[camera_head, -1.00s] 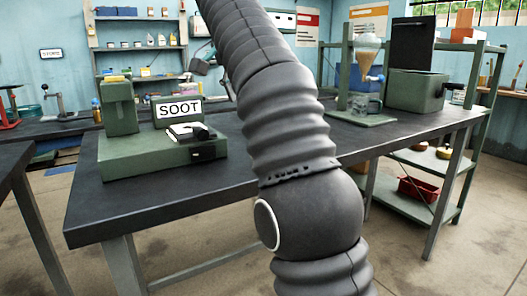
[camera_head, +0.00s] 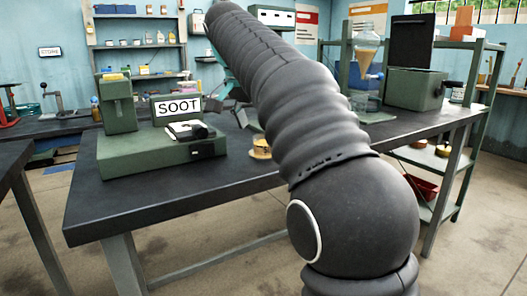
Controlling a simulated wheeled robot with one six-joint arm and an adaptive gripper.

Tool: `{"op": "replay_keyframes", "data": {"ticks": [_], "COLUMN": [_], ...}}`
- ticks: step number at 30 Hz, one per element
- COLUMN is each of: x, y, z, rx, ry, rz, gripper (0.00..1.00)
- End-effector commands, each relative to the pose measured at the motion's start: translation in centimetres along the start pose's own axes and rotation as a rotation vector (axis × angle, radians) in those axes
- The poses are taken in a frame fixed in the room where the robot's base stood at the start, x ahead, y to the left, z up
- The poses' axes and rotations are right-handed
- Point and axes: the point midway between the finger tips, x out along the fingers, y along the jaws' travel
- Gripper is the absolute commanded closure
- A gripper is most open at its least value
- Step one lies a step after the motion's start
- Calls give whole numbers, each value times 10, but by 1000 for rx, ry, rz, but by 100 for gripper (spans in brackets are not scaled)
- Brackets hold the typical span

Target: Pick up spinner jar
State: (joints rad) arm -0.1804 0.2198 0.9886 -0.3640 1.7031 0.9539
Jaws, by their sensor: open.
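No label marks a spinner jar, so I cannot tell which vessel it is. A small round yellowish container (camera_head: 261,148) stands on the dark workbench (camera_head: 150,205), right of the green SOOT machine, partly behind my arm. A clear glass vessel with amber content (camera_head: 367,55) stands in a green stand at the bench's right, with clear glass (camera_head: 367,100) below it. My gripper (camera_head: 236,108) is above the bench behind the SOOT sign, largely hidden by my arm. It is open; nothing shows held in it.
The green SOOT machine (camera_head: 160,160) takes up the bench's left part. A green box with a raised dark lid (camera_head: 416,88) stands at the right. Wall shelves (camera_head: 140,45) hold several small bottles. The bench's front left is bare.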

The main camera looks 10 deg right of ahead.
Motion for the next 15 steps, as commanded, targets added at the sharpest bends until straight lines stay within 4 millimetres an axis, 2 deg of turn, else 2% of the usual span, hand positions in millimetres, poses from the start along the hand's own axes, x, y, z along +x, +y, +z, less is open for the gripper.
{"op": "replay_keyframes", "data": {"ticks": [10, 15], "x": [43, 54], "y": [1, 0], "z": [0, 0], "rx": [0, 0], "ry": [-1, 0], "rz": [2, 1], "gripper": [16, 16]}}
